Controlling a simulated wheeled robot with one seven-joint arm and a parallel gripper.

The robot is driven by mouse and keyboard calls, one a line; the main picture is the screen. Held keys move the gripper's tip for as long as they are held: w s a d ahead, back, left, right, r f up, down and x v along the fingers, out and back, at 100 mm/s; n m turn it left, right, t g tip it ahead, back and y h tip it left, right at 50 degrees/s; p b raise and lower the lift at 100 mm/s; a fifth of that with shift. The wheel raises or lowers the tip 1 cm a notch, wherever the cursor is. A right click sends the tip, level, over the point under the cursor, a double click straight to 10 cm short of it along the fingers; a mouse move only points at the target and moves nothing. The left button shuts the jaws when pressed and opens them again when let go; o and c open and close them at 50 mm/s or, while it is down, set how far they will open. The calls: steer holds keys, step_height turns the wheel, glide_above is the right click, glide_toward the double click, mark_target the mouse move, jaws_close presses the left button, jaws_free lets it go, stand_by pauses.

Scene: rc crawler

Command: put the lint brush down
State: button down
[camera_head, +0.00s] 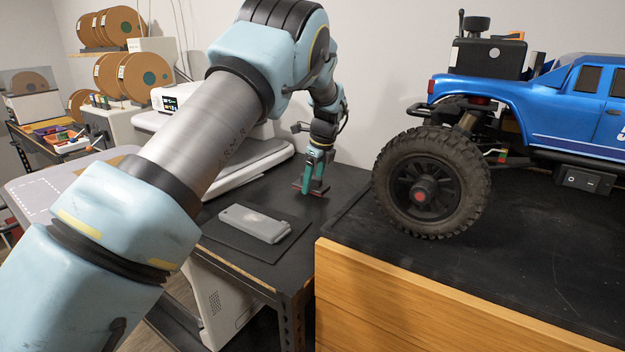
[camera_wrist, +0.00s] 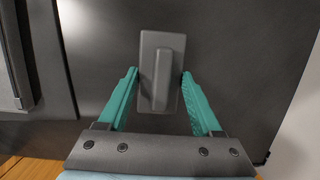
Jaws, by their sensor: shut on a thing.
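The lint brush (camera_wrist: 162,72) is a small grey plate with a raised grip along its middle. In the wrist view it sits between the teal fingers of my gripper (camera_wrist: 159,92), which are shut on it. In the head view my gripper (camera_head: 313,186) points down over the back part of the dark table (camera_head: 345,178). The brush shows there only as a thin dark reddish edge (camera_head: 318,192) at the fingertips. It is at or very close to the table top; I cannot tell if it touches.
A grey device (camera_head: 255,222) lies on a black mat (camera_head: 235,243) nearer the front. A blue crawler truck (camera_head: 560,110) stands on the wooden-fronted bench (camera_head: 440,300) to the right. A white machine (camera_head: 245,165) stands left of my gripper. Some bare table surrounds my gripper.

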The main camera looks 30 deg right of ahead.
mark_target(321, 179)
steer(key=shift+f, duration=0.1)
steer(key=shift+f, duration=0.5)
steer(key=shift+c, duration=0.3)
jaws_free()
steer(key=shift+r, duration=0.4)
steer(key=b+v, duration=0.2)
steer(key=v, duration=1)
steer(key=shift+r+b, duration=0.25)
steer(key=shift+b, duration=0.15)
